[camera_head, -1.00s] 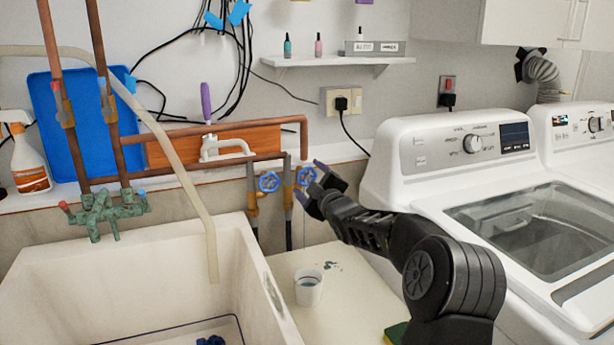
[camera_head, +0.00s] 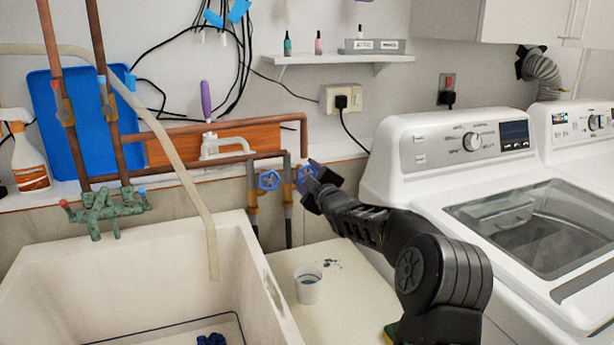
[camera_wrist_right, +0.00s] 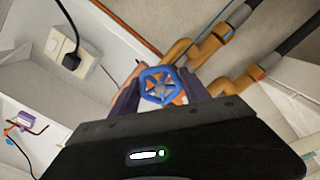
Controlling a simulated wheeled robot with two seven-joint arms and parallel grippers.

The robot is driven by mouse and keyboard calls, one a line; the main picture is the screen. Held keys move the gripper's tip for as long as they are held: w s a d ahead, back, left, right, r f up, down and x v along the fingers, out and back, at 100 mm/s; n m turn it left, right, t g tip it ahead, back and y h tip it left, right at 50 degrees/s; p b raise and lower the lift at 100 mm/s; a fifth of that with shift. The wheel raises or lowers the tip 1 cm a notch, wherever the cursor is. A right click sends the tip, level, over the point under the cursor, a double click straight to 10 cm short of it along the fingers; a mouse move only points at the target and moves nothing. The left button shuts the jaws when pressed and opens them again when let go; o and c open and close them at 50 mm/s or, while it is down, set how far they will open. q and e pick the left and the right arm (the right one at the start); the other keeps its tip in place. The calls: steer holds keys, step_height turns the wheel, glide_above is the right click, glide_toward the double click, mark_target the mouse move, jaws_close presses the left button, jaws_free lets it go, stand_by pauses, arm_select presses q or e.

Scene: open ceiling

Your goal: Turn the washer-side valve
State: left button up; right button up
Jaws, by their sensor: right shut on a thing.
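Two blue valve wheels sit on the pipes between the sink and the washer. The washer-side valve (camera_head: 306,173) is the right one, and my right gripper (camera_head: 309,173) is at it, partly covering it. In the right wrist view the blue wheel (camera_wrist_right: 159,87) sits between the two fingers of my right gripper (camera_wrist_right: 158,95), which is shut on it. The other valve (camera_head: 269,181) is just to the left, apart from the gripper. The washer (camera_head: 455,150) stands to the right. My left gripper is not in view.
A white sink (camera_head: 245,270) with a hose is at the left. A white cup (camera_head: 308,286) stands on the ledge below the valves. Copper pipes (camera_head: 220,127) run along the wall above. A power outlet (camera_head: 341,100) with a plugged cord is above right.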

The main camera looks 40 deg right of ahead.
steer(key=c, duration=0.4)
steer(key=shift+m, duration=0.4)
